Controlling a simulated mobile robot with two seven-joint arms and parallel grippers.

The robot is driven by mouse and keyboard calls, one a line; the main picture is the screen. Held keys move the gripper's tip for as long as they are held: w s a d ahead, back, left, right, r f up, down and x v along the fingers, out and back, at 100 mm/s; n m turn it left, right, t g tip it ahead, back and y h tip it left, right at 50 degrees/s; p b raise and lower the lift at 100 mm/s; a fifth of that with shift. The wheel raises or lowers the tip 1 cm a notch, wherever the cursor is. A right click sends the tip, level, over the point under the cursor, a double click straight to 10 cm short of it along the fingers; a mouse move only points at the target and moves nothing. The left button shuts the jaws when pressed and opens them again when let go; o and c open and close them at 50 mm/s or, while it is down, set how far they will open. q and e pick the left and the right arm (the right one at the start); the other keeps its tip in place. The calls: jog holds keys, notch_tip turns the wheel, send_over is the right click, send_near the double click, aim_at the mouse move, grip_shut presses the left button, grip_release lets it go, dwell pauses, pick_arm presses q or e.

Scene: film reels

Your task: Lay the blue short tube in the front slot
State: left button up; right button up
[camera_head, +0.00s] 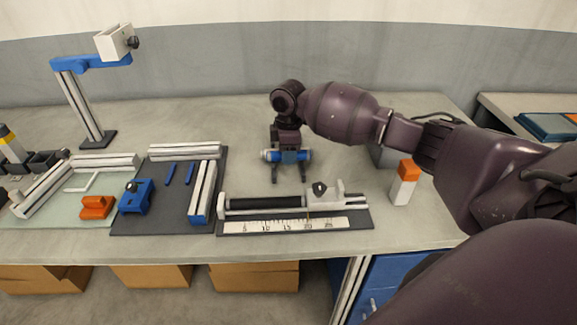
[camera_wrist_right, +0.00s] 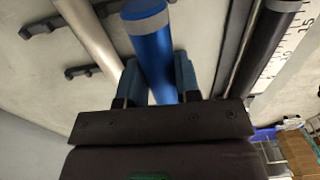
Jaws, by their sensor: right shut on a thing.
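My right gripper (camera_head: 288,157) is shut on the blue short tube (camera_head: 291,156), which lies sideways across the jaws in the head view. In the right wrist view the blue tube (camera_wrist_right: 151,45) shows between the two fingers (camera_wrist_right: 152,82), with a grey band at its end. Dark brackets (camera_wrist_right: 78,71) show beside it in the wrist view, with a pale metallic tube (camera_wrist_right: 90,35) passing over them. My gripper covers much of this spot in the head view, so the front slot, and whether the blue tube touches it, cannot be made out. My left gripper is not in view.
A measuring fixture with a black rod (camera_head: 268,203) and ruler (camera_head: 285,226) lies in front of the gripper. An orange-topped white block (camera_head: 404,183) stands at right. A dark mat (camera_head: 165,222) with blue parts lies at left. Bare table shows behind the gripper.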

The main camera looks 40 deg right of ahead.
aim_at(289, 176)
notch_tip(289, 176, down, 4)
jog(key=shift+f+b, duration=0.2)
jog(key=shift+b, duration=0.1)
jog(key=shift+f, duration=0.2)
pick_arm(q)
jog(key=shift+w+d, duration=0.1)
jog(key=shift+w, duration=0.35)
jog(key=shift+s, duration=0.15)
pick_arm(e)
jog(key=o, duration=1)
jog(key=shift+f, duration=0.1)
jog(key=shift+c, duration=0.2)
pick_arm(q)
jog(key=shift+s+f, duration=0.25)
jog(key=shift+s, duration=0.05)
pick_arm(e)
notch_tip(289, 176, up, 12)
jog(key=shift+r+p, duration=0.2)
jog(key=shift+p, duration=0.65)
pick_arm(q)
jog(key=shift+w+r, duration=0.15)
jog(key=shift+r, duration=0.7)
